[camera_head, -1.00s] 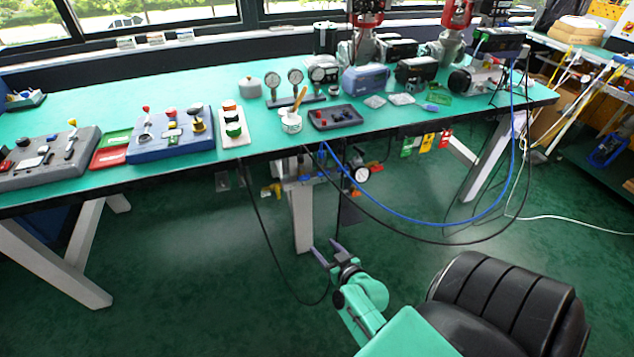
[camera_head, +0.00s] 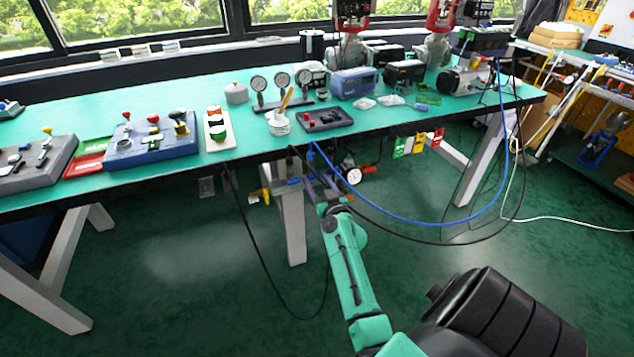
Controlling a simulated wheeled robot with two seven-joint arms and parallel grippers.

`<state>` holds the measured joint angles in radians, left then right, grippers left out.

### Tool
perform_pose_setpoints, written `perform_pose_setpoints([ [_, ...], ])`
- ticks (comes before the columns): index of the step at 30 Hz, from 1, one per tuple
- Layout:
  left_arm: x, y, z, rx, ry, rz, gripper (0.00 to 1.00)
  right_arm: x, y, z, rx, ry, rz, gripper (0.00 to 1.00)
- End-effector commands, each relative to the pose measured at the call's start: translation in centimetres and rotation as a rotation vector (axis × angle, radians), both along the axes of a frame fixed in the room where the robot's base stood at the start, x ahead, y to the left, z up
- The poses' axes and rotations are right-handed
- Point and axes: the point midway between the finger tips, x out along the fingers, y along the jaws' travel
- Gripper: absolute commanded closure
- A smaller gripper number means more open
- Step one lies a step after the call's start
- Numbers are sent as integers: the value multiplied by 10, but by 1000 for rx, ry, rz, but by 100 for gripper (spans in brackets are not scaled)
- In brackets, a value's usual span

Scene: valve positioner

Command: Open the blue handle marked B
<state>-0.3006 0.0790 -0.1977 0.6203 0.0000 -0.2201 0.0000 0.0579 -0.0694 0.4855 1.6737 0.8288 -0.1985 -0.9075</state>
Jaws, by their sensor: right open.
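Under the table's front edge hangs a small cluster of fittings with a yellow handle (camera_head: 262,196) at its left, a blue part (camera_head: 289,182) in the middle and a red handle (camera_head: 371,169) at its right. The blue part may be the handle of the task; I cannot read a B on it. My right gripper (camera_head: 317,183) is open, its fingers pointing up and away, just right of the blue part in the picture. It partly hides the fittings there. I cannot tell whether it touches anything. My left gripper is out of view.
The green table (camera_head: 150,87) carries control boxes, gauges and devices. A round pressure gauge (camera_head: 353,176) is right of my gripper. A black cable and a blue hose (camera_head: 420,222) hang in loops near my arm. A white table leg (camera_head: 291,225) stands behind. Open floor lies left.

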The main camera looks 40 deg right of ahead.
Motion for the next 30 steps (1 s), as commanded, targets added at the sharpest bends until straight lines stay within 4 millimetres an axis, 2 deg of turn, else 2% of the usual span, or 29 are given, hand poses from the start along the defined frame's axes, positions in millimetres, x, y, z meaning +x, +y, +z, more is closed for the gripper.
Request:
perform_pose_setpoints([
  [7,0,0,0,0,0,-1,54,2,-1,0,-1,0,0,38],
  [8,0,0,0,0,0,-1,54,2,-1,0,-1,1,0,45],
  [12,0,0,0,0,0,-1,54,2,-1,0,-1,1,0,99],
  [22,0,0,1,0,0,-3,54,2,-1,0,26,-8,0,100],
  [30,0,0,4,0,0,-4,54,1,0,0,150,-52,0,100],
])
